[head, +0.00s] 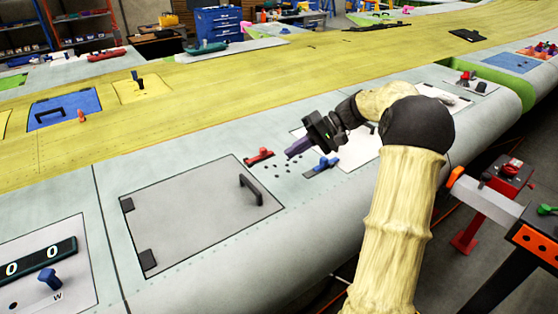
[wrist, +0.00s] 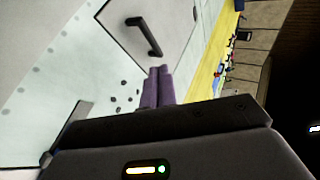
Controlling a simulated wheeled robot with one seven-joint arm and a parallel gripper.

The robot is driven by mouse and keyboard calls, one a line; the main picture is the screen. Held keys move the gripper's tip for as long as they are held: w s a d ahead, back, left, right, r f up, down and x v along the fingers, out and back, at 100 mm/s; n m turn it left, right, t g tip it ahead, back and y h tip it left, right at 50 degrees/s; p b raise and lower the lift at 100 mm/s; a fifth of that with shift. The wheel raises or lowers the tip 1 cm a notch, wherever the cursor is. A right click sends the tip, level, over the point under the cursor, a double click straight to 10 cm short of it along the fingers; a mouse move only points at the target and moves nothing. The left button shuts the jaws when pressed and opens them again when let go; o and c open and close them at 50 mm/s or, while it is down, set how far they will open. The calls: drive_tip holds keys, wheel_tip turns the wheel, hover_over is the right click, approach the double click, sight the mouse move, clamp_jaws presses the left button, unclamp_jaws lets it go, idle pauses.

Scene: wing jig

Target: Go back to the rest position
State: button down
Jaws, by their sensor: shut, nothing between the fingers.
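My gripper (head: 290,154) is in the middle of the head view, above the pale wing panel, its purple fingers pointing left and slightly down. The fingers are together with nothing between them. In the wrist view the purple fingertips (wrist: 158,72) also show side by side, close to each other. My arm comes up from the bottom of the head view and bends over the wing. No rest position is marked in either view.
A grey hatch (head: 200,213) with a black handle (head: 251,189) lies left of my gripper. A red clamp (head: 259,156) and a blue clamp (head: 321,167) sit near it, beside several small dark holes. A red vise-like fixture (head: 508,172) stands at the right, off the wing.

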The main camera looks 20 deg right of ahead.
drive_tip(key=shift+v, duration=1.1)
